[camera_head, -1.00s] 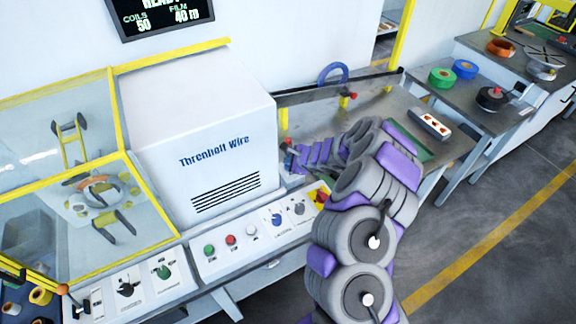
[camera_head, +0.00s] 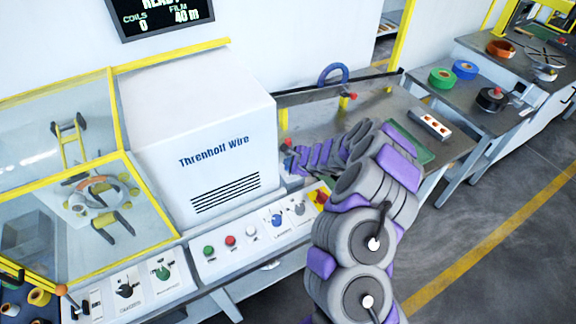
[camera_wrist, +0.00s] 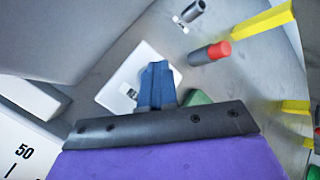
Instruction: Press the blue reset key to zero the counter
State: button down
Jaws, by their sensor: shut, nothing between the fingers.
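The wall display (camera_head: 160,15) in the head view reads COILS 0 and FILM 40 m. My gripper (camera_wrist: 157,85) is shut and empty; in the wrist view its dark blue fingers are together in front of a white plate (camera_wrist: 118,75). No separate blue reset key can be made out there; the fingers cover part of the plate, and I cannot tell whether they touch it. In the head view my arm reaches over the right end of the control panel (camera_head: 225,262), and the fingertips cannot be made out. A blue knob (camera_head: 277,220) shows on that panel.
A red-tipped cylinder (camera_wrist: 210,52) stands close to my fingers, with a yellow bar (camera_wrist: 262,20) beyond it. The Threnholt Wire housing (camera_head: 200,130) is left of my arm. Green (camera_head: 441,77) and blue (camera_head: 464,69) rolls lie on the table at right.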

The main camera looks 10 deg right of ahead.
jog(key=shift+r+p, duration=0.45)
jog(key=shift+r, duration=0.4)
jog(key=shift+r+p, duration=1.75)
jog(key=shift+r, duration=0.8)
jog(key=shift+f, duration=0.15)
